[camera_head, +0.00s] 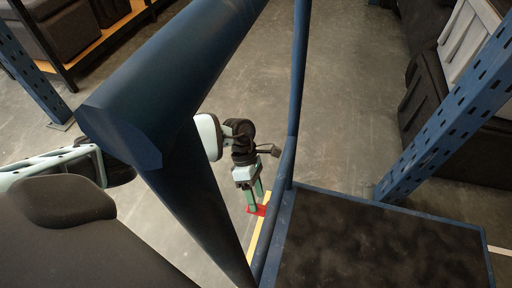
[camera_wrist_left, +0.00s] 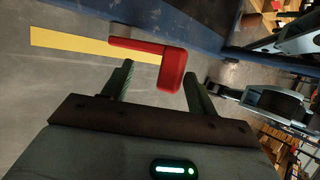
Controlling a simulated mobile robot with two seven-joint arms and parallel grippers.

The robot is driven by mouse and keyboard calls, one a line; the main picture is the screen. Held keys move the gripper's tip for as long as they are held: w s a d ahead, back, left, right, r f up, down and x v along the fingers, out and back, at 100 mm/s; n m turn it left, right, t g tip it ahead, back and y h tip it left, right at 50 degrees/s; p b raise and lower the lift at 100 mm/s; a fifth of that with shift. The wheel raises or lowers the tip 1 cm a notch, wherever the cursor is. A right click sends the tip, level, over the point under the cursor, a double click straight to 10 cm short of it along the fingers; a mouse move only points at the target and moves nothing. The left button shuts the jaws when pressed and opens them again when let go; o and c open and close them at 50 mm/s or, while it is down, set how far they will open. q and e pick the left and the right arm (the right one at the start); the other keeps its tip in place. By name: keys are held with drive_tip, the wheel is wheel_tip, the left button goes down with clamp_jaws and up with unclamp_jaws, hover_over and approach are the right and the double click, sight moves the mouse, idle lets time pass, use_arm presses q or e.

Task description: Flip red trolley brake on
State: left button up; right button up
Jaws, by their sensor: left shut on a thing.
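The red trolley brake (camera_head: 257,211) shows in the head view low beside the trolley's blue frame, at the foot of my left gripper (camera_head: 255,200). In the left wrist view the red brake (camera_wrist_left: 172,70) is a bent lever, its broad end at the tips of my left gripper's green fingers (camera_wrist_left: 157,84). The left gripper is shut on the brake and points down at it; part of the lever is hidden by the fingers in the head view. The blue trolley (camera_head: 283,235) has a dark, worn deck at the lower right. My right gripper is not in view.
A thick blue trolley bar (camera_head: 180,70) crosses in front of my left arm. A perforated blue rack post (camera_head: 440,130) stands at the right, with dark crates (camera_head: 430,100) behind it. A yellow floor strip (camera_head: 262,240) runs beside the trolley. The grey floor (camera_head: 345,100) beyond is clear.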

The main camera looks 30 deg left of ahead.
use_arm(q)
drive_tip(key=p+v, duration=0.1)
drive_tip(key=v, duration=0.6)
drive_tip(key=shift+w+a+r+p, duration=0.15)
drive_tip(key=shift+a+r+p, duration=0.1)
drive_tip(key=shift+p, duration=0.05)
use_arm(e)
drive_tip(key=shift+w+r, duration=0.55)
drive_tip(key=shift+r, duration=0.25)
